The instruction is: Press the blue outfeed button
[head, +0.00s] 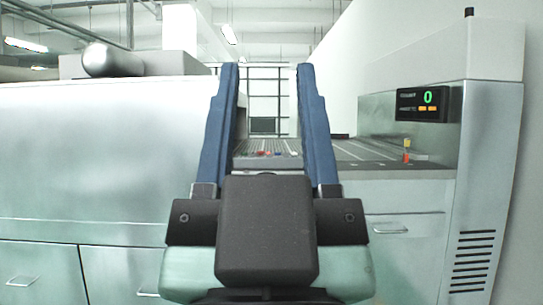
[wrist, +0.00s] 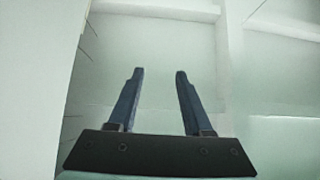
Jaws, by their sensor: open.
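A small panel (head: 267,162) shows between my fingers in the head view, at the near end of a ribbed conveyor. It carries a row of tiny coloured spots, with red, bluish and white among them; they are too small for me to make out the blue outfeed button for certain. My gripper (head: 267,68) is open and empty, its two blue fingers pointing forward on either side of the panel in the picture. The gripper body hides what lies below the panel. In the wrist view, the gripper (wrist: 160,72) is open over pale surfaces, and no button shows there.
A long pale cabinet (head: 90,160) fills the left. At right a tall machine (head: 485,150) has a display (head: 423,104) reading a green 0. A counter with a drawer (head: 405,227) stands before it, with a small red-and-yellow item (head: 407,151) on top.

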